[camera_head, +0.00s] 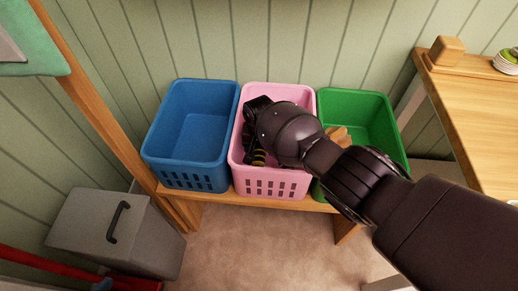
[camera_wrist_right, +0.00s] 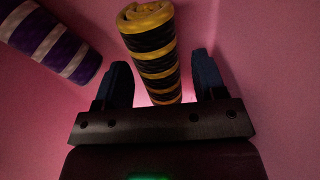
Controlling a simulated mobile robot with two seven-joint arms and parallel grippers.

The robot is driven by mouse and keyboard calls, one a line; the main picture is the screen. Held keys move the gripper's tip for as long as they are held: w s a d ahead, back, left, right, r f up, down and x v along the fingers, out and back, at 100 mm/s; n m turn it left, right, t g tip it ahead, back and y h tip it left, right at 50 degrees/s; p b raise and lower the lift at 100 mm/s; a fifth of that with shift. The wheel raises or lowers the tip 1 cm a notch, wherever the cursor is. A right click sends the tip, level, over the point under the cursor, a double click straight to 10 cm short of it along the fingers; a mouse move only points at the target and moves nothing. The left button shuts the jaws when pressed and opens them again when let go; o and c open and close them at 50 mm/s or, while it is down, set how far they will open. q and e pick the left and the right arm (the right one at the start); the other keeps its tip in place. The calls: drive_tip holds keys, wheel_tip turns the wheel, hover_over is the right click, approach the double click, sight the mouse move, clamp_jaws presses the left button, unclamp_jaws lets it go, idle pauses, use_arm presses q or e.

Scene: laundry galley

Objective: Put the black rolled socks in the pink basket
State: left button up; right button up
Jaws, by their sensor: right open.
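The pink basket (camera_head: 270,185) stands between a blue and a green basket on a low wooden bench. My right gripper (camera_head: 252,130) reaches down into it. A black roll with yellow bands (camera_wrist_right: 150,50), seemingly the black rolled socks, lies inside against pink; part of it shows in the head view (camera_head: 259,157). In the right wrist view my right gripper (camera_wrist_right: 161,80) is open, its two fingers on either side of the roll with gaps between. The roll's lower end is hidden behind the gripper body. My left gripper is not in view.
A purple roll with white bands (camera_wrist_right: 52,42) lies at the left in the wrist view. The blue basket (camera_head: 190,135) looks empty. The green basket (camera_head: 365,115) is partly behind my right arm. A grey lidded bin (camera_head: 85,225) and a wooden table (camera_head: 475,110) flank the bench.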

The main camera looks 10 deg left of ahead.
wheel_tip(320, 180, up, 10)
drive_tip(key=p, duration=0.3)
drive_tip(key=shift+w+r+p, duration=0.1)
drive_tip(key=shift+r+p, duration=0.05)
drive_tip(key=shift+p, duration=0.15)
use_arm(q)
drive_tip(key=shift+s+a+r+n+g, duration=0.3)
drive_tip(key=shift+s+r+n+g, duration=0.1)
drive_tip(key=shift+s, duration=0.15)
use_arm(e)
drive_tip(key=shift+r, duration=0.4)
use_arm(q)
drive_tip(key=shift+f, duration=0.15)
